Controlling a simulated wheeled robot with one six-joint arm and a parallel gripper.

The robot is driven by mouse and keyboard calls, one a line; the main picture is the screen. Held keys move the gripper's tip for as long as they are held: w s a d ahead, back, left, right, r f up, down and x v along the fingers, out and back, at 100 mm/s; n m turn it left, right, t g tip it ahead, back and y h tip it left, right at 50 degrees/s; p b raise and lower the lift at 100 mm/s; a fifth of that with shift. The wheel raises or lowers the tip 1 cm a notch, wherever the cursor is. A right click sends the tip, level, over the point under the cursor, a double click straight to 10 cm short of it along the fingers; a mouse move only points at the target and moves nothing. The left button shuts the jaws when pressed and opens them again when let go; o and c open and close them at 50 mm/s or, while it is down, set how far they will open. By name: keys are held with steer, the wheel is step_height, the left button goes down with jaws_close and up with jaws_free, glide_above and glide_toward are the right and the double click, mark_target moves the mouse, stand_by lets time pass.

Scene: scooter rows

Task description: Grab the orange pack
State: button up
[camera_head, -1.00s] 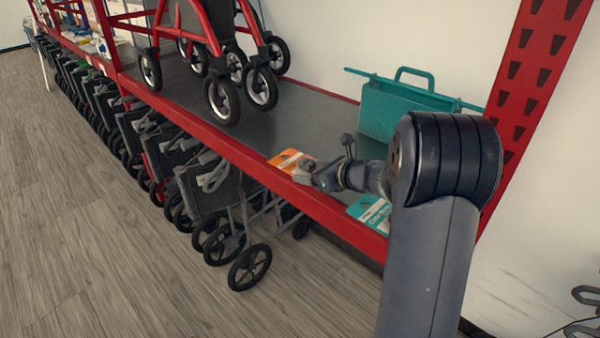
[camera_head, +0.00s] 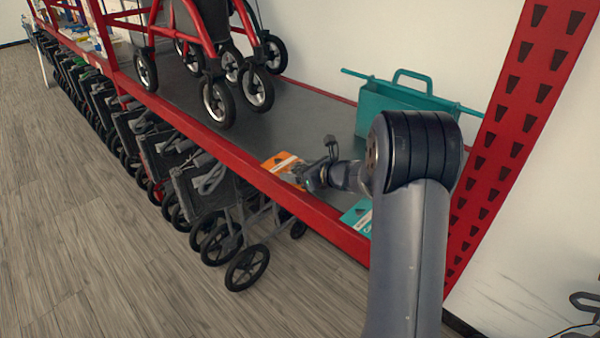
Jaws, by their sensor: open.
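The orange pack (camera_head: 277,163) lies flat on the grey shelf near its red front edge. It has an orange part and a white part, and its right end is partly hidden by my gripper. My gripper (camera_head: 312,161) is open at the right end of the pack, with one finger low by the pack and the other raised above the shelf. I cannot tell whether it touches the pack. A teal and white pack (camera_head: 358,215) lies to the right on the shelf, partly covered by my arm.
A teal carrier with a handle (camera_head: 398,105) stands at the back right of the shelf. A red wheeled walker (camera_head: 215,60) stands on the shelf to the left. Folded wheelchairs (camera_head: 225,215) are parked below. A red perforated post (camera_head: 510,125) rises at right.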

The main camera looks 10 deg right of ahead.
steer(key=shift+c, duration=0.5)
steer(key=c, duration=1)
steer(key=shift+o, duration=0.2)
